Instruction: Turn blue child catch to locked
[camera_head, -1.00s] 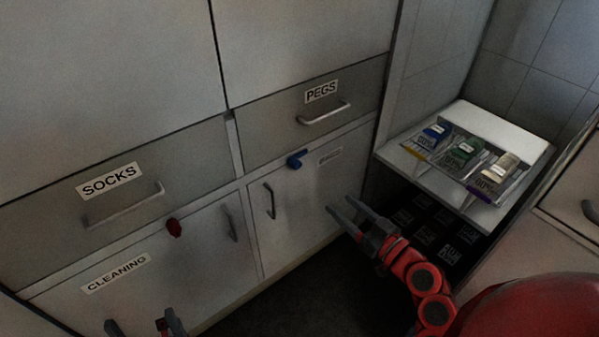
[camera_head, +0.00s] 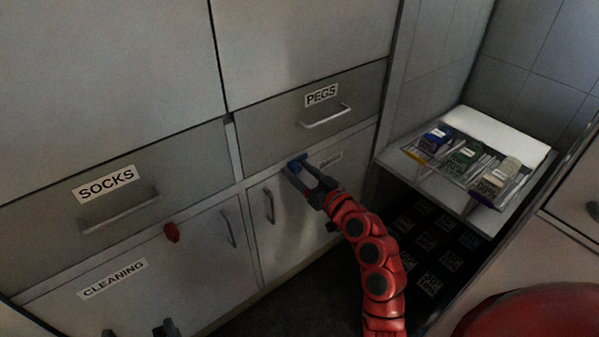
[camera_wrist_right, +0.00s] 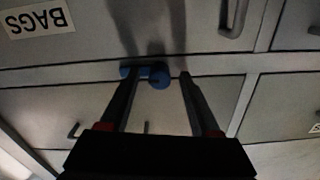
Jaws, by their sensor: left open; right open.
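The blue child catch (camera_head: 297,161) sits on the rail between the PEGS drawer and the door below it. In the right wrist view, the catch (camera_wrist_right: 158,77) shows a round knob with an arm reaching left. My right gripper (camera_head: 296,168) is open at the catch and partly covers it in the head view. In the right wrist view, the fingers of the gripper (camera_wrist_right: 158,80) stand on either side of the knob. The left finger overlaps the catch's arm; contact is unclear. My left gripper (camera_head: 139,332) is open at the bottom edge, mostly out of frame.
A red catch (camera_head: 172,232) sits above the CLEANING door (camera_head: 150,285). The PEGS drawer handle (camera_head: 326,116) is above my right gripper, and a door handle (camera_head: 269,205) is below left. A tray (camera_head: 425,172) with several small boxes stands at the right.

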